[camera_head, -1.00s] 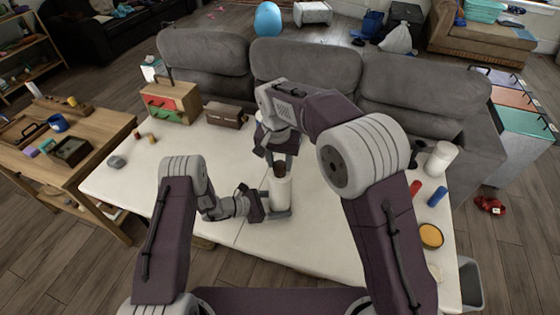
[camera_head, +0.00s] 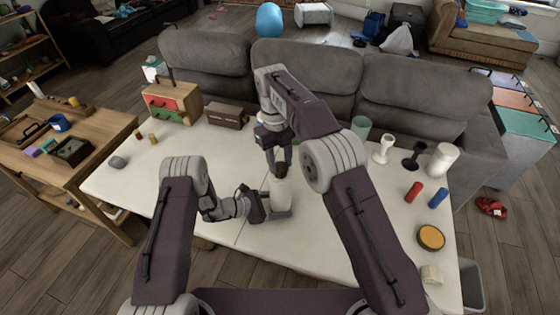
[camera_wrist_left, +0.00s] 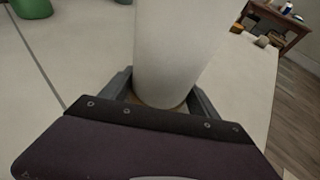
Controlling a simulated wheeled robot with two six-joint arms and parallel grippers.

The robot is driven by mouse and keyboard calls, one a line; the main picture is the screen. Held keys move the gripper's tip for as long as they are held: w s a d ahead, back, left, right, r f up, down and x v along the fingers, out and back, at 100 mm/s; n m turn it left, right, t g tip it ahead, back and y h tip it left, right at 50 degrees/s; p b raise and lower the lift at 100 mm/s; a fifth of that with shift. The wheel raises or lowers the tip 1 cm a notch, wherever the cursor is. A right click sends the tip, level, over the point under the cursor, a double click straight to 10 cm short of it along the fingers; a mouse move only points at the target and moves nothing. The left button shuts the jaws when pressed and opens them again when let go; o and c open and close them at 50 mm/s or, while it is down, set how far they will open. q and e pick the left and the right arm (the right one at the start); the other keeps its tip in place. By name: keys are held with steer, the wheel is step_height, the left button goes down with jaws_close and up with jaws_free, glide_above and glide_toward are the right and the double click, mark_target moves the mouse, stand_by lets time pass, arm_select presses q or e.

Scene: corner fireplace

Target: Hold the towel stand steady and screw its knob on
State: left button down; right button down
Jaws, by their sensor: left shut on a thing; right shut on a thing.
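The towel stand is a white upright cylinder (camera_head: 280,193) on the white table. In the left wrist view the white cylinder (camera_wrist_left: 178,50) stands between my left gripper's fingers. My left gripper (camera_head: 272,208) is shut on the stand low down, from the left. A dark brown knob (camera_head: 281,169) shows at the top of the stand. My right gripper (camera_head: 282,163) points down from above and is shut on the knob. Whether the knob is seated on its thread cannot be told at this size.
A wooden box with red and green drawers (camera_head: 172,103) and a brown box (camera_head: 227,116) stand at the back left. At the right are a green cup (camera_head: 361,128), white and black stands, red (camera_head: 413,193) and blue cylinders, and an orange-topped disc (camera_head: 431,237). The front of the table is clear.

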steer(key=c, duration=0.9)
jaws_free()
step_height(320, 180, up, 3)
steer(key=shift+w+r, duration=0.1)
steer(key=shift+w, duration=0.05)
steer(key=shift+r, duration=0.65)
steer(key=shift+c, duration=0.3)
